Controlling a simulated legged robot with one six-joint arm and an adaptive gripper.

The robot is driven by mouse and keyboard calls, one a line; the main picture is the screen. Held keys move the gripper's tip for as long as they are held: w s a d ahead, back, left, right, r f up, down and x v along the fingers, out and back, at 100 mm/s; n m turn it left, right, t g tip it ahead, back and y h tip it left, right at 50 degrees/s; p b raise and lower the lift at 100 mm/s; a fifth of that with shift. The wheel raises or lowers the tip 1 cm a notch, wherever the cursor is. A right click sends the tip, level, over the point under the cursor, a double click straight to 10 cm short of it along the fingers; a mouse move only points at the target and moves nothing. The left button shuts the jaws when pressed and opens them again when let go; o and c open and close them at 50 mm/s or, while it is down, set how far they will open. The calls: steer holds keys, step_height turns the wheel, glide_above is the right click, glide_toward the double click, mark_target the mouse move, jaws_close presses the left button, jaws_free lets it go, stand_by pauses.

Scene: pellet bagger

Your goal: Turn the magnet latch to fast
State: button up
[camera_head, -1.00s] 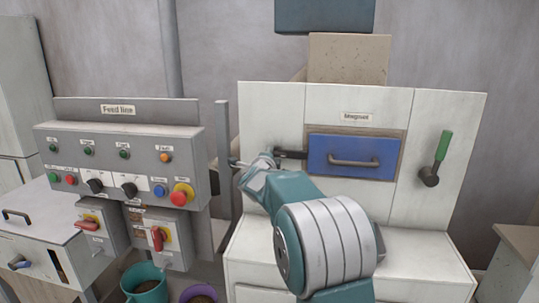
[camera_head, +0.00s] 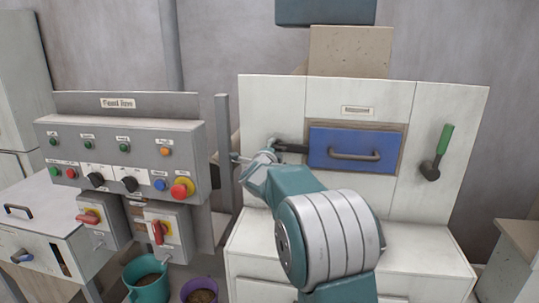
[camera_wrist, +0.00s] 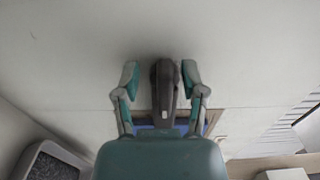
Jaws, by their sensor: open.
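The magnet latch (camera_head: 290,147) is a dark bar at the left edge of the blue magnet drawer (camera_head: 318,150), on the white cabinet. It looks about level in the head view, its left end partly hidden by my gripper (camera_head: 258,157). In the wrist view the dark latch (camera_wrist: 163,92) lies between the two fingers of my open gripper (camera_wrist: 159,75), one on each side. A narrow gap shows at the left finger; the right finger is very close, and I cannot tell if it touches. A strip of the blue drawer (camera_wrist: 152,129) shows below.
A green-handled lever (camera_head: 440,150) is on the cabinet's right panel. A grey post (camera_head: 225,135) and the feed line control panel (camera_head: 120,150) stand to the left. Teal (camera_head: 150,290) and purple buckets are below the panel. The white ledge (camera_head: 420,250) is clear.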

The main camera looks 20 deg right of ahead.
steer(key=v, duration=1.1)
steer(key=shift+s+a, duration=0.2)
steer(key=shift+a, duration=0.05)
steer(key=s+a+n+g+y, duration=0.1)
steer(key=s+a+n+y, duration=1)
steer(key=n, duration=0.3)
steer(key=s+f+n+g, duration=0.4)
steer(key=s+f+n, duration=0.1)
steer(key=s, duration=0.7)
steer(key=s+f+n+g+h, duration=0.1)
steer(key=s+f+n+g, duration=0.3)
steer(key=s, duration=0.9)
steer(key=shift+s+a+f+n, duration=0.15)
steer(key=shift+a+f+n, duration=0.4)
steer(key=shift+n, duration=0.25)
